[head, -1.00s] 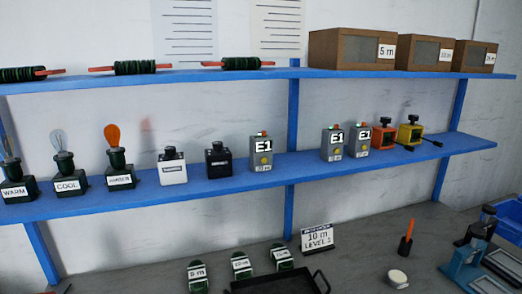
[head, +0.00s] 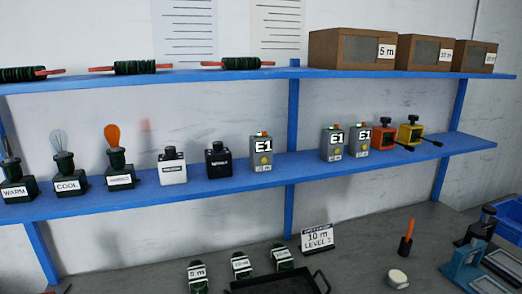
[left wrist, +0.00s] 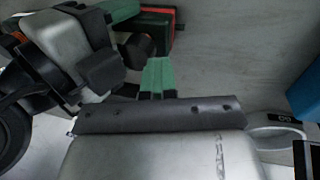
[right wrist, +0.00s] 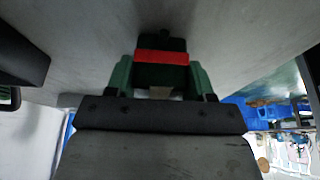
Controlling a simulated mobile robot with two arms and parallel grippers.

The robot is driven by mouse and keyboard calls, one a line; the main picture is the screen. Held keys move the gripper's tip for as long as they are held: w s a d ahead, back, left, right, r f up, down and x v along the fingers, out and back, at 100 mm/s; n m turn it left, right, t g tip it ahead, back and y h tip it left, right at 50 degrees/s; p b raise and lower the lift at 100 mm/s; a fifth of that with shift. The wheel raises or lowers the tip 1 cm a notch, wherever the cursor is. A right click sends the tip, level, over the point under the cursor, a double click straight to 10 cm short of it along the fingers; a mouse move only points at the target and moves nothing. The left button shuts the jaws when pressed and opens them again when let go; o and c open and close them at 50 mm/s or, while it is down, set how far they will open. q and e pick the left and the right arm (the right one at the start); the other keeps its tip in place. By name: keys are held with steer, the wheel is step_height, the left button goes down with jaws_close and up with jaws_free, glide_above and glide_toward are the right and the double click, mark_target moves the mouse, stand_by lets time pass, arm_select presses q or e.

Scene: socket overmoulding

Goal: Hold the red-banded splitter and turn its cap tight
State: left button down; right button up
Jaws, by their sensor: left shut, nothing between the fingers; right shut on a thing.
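The red-banded splitter (right wrist: 162,62) is a dark body with a red band, held between the green fingers of my right gripper (right wrist: 162,78) in the right wrist view. A small black part stands at its far end; I cannot tell whether this is the cap. The splitter also shows at the top of the left wrist view (left wrist: 154,24), with a black round part beside it. My left gripper (left wrist: 158,64) has its green fingers together and empty, below and apart from the splitter. Neither gripper shows in the head view.
A blue shelf (head: 225,182) holds labelled bottles, boxes and stands. Wooden boxes (head: 350,50) stand on the upper shelf. On the grey bench below are green labelled pieces (head: 241,266), a black tray (head: 270,288), a level sign (head: 317,238) and a blue press (head: 465,262).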

arm_select(q)
steer(key=shift+w+r, duration=0.1)
steer(key=shift+r, duration=0.05)
steer(key=v, duration=0.5)
steer(key=shift+w+d+r, duration=0.1)
steer(key=shift+d+r, duration=0.1)
steer(key=shift+r, duration=0.25)
step_height(320, 180, down, 7)
steer(key=s+d, duration=0.1)
steer(key=s, duration=0.1)
steer(key=shift+s+r, duration=0.15)
steer(key=shift+s, duration=0.15)
stand_by(0.4)
